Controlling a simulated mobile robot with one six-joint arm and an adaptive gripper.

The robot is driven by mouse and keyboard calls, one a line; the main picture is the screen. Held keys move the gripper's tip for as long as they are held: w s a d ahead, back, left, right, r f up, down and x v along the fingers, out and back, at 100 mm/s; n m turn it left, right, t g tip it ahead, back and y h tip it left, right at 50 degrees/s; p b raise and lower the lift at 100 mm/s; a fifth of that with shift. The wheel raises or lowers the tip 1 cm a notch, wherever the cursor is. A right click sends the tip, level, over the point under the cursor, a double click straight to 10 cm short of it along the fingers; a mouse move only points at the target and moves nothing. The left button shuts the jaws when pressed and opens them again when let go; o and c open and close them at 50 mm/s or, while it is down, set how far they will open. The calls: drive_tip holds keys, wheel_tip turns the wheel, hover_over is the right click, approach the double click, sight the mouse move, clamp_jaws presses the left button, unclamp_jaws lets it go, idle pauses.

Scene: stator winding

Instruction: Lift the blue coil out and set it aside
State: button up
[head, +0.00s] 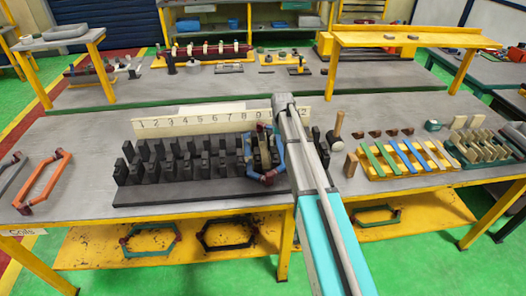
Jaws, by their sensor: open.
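The blue coil (279,151) is a six-sided loop with dark red ends. It sits at the right part of the black slotted stator block (150,196), around some of its upright teeth. My gripper (263,152) is over the block at the coil, with its fingers pointing down inside or just above the loop. It is open. The fingers are small and dark against the teeth, so I cannot tell whether they touch the coil. My arm hides part of the block's right end.
A numbered board (190,121) stands behind the block. An orange coil (42,183) and a grey coil (11,174) lie at the table's left. A mallet (336,135), coloured strips on a yellow rack (385,170) and wooden pieces fill the right. Bare table lies between orange coil and block.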

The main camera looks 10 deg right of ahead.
clamp_jaws()
idle(0.4)
drive_tip(key=shift+r, duration=0.1)
wheel_tip(320, 180, up, 3)
drive_tip(key=p, duration=0.3)
drive_tip(key=s+r+p, duration=0.9)
drive_tip(key=s+p, duration=0.1)
drive_tip(key=s, duration=0.4)
drive_tip(key=shift+d+r, duration=0.2)
drive_tip(key=shift+r, duration=0.2)
idle(0.3)
